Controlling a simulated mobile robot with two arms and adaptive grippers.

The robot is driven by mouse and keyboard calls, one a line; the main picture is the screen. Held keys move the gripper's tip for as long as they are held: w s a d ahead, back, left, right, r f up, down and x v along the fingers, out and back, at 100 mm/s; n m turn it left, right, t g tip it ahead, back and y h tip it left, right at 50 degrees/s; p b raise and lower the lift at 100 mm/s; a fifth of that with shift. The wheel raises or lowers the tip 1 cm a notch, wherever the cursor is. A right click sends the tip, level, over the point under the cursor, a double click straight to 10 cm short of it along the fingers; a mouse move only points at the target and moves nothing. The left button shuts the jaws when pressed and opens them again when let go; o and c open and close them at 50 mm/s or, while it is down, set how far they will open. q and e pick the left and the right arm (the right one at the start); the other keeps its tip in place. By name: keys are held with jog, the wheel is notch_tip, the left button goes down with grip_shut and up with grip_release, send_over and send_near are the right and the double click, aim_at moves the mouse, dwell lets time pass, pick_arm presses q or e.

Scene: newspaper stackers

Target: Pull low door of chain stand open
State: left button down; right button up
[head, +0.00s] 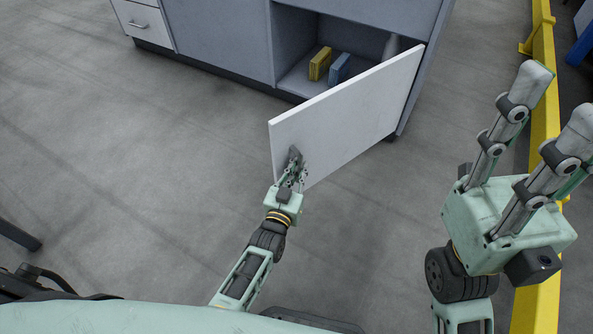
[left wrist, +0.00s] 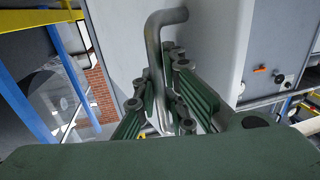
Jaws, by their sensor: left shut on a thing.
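The low door (head: 350,115) of the grey cabinet stand (head: 225,40) is swung well open, hinged on its right side, with its white face toward me. My left gripper (head: 294,168) is at the lower left part of the door. In the left wrist view its fingers (left wrist: 170,95) are closed around the bent metal handle (left wrist: 165,18) on the door (left wrist: 204,40). In the head view the gripper mostly hides the handle. My right gripper (head: 558,105) is raised at the right, fingers apart and empty, away from the door.
A yellow item (head: 320,64) and a blue item (head: 340,68) stand inside the open compartment. A drawer front (head: 142,22) is at the upper left. A yellow rail (head: 541,95) runs along the right. The floor left of the door is clear.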

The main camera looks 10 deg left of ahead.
pick_arm(q)
jog(key=shift+s+a+f, duration=0.15)
jog(key=shift+a+f, duration=0.05)
jog(key=shift+a, duration=0.2)
jog(key=c, duration=2.1)
grip_release()
jog(key=shift+s+a+r, duration=0.1)
jog(key=shift+d+r, duration=0.1)
jog(key=shift+d, duration=0.15)
jog(key=s, duration=0.8)
jog(key=s+a, duration=0.1)
jog(key=s, duration=0.2)
jog(key=shift+s+a, duration=0.1)
jog(key=shift+s, duration=0.3)
jog(key=shift+c, duration=0.3)
